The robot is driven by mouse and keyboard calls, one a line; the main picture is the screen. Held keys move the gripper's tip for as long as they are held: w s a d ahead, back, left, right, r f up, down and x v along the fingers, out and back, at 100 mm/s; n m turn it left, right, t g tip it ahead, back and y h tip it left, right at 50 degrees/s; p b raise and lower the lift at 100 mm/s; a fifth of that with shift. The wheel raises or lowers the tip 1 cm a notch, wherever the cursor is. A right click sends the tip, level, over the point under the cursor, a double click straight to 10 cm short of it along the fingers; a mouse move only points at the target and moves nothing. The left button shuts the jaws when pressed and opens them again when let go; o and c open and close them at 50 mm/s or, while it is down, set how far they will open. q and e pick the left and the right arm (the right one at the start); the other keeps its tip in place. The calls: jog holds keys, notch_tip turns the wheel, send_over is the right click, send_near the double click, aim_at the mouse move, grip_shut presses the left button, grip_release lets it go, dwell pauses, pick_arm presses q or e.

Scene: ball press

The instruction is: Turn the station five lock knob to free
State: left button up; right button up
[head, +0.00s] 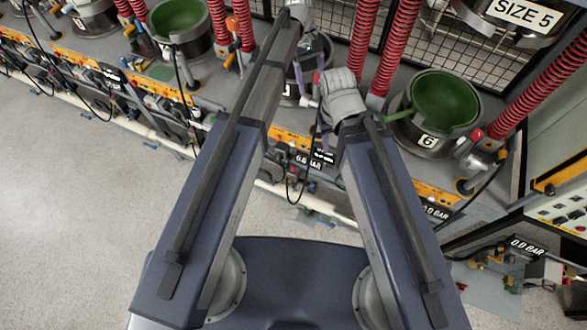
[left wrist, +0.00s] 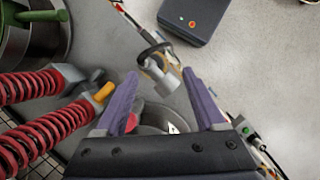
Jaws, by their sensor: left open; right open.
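My left gripper (head: 310,70) reaches over the middle station (head: 288,88) in the head view, partly hidden by my arms. In the left wrist view my left gripper (left wrist: 161,76) is open and empty, its two purple fingers wide apart. Between and beyond the fingertips is a grey cylindrical fitting (left wrist: 161,72) with a black ring and a tan part. A red knob (left wrist: 132,118) shows beside the left finger, partly hidden by it. An orange-tipped lever (left wrist: 103,93) lies further left. I cannot tell which part is the lock knob. My right gripper (head: 316,108) is open, just below the left one.
A green bowl (head: 444,101) stands on the right station, with a red knob (head: 477,135) beside it. A cabinet (head: 560,150) stands at right. The floor (head: 85,190) is open at left.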

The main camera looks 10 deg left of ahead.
pick_arm(q)
jog(key=s+a+f+m+t+y+b, duration=0.3)
jog(key=s+f+m+b, duration=0.5)
jog(key=s+f+b, duration=0.8)
jog(key=shift+s+f+m, duration=0.4)
jog(key=shift+s+f, duration=0.4)
jog(key=shift+f, duration=0.05)
pick_arm(e)
notch_tip(320, 180, down, 16)
jog(key=shift+s, duration=0.35)
pick_arm(q)
jog(key=s+f+b, duration=0.1)
jog(key=s+a+m+b, duration=0.1)
jog(key=shift+s+f+m+t+y, duration=0.3)
jog(key=shift+f+y, duration=0.05)
jog(key=shift+y, duration=0.05)
pick_arm(e)
jog(key=shift+f, duration=0.9)
